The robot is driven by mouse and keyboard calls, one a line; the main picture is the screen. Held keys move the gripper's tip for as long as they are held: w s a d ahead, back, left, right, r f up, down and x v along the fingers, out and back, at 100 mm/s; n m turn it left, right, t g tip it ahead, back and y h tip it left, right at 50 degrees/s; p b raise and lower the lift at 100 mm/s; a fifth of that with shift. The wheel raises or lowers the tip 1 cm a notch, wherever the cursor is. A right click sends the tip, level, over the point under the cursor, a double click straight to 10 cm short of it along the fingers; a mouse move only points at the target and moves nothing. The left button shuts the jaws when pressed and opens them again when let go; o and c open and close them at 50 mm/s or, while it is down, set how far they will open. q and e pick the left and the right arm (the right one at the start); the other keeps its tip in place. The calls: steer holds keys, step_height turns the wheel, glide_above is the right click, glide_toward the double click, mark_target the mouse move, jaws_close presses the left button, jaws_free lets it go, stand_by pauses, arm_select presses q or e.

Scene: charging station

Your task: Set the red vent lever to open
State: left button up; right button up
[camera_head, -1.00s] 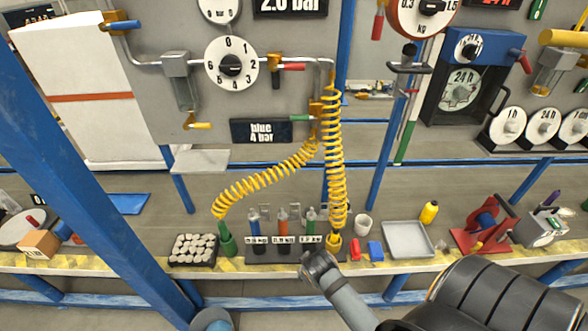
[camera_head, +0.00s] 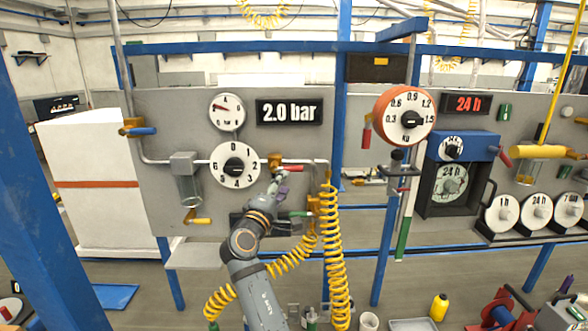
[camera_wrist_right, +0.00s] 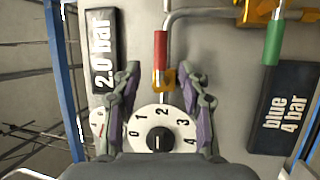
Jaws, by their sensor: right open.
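The red vent lever (camera_head: 292,168) sticks out sideways from a brass valve on the grey panel, right of the pressure dial (camera_head: 235,165). It lies along the pipe. My right gripper (camera_head: 278,179) is at the panel, just below and left of the lever in the head view. In the right wrist view, the open fingers (camera_wrist_right: 162,75) stand on either side of the brass valve body, and the red lever (camera_wrist_right: 160,50) runs up from between their tips. I cannot tell whether a finger touches it. My left gripper is not in view.
A green lever (camera_wrist_right: 273,42) and the "blue 4 bar" sign (camera_wrist_right: 283,112) lie beside the gripper in the wrist view. A yellow coiled hose (camera_head: 335,255) hangs right of my arm. The "2.0 bar" display (camera_head: 289,112) is above.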

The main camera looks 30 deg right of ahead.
mark_target(293, 171)
steer(key=p+x, duration=0.3)
steer(key=x, duration=0.5)
steer(key=shift+w+d+r, duration=0.1)
steer(key=shift+d, duration=0.05)
steer(key=shift+w+d, duration=0.2)
steer(key=shift+d, duration=0.1)
jaws_close()
